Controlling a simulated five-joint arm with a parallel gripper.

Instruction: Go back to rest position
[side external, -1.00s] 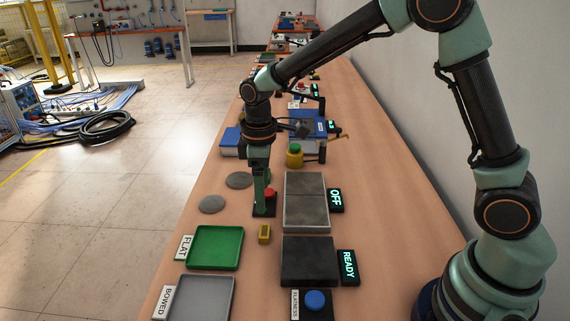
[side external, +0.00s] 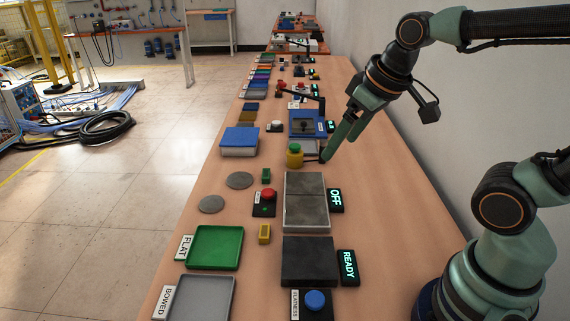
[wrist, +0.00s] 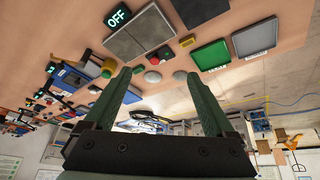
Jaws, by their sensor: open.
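My gripper (side external: 341,138) is raised above the right part of the bench in the side view, its fingers pointing down and to the left. In the wrist view my gripper's two green fingers (wrist: 160,82) stand wide apart with nothing between them. The heater plate (side external: 306,200) lies on the bench with an "OFF" display (side external: 335,200) beside it. A red button (side external: 268,194) on a dark base stands to the plate's left. Two grey discs, one nearer (side external: 211,204) and one farther (side external: 239,180), lie on the bench to the left of the button.
A green "FLAT" tray (side external: 215,247) and a grey "BOWED" tray (side external: 194,299) lie at the front left. A dark plate (side external: 308,261) has a "READY" display (side external: 348,266). A yellow post with a green top (side external: 295,156) stands near my fingers. The wall is on the right.

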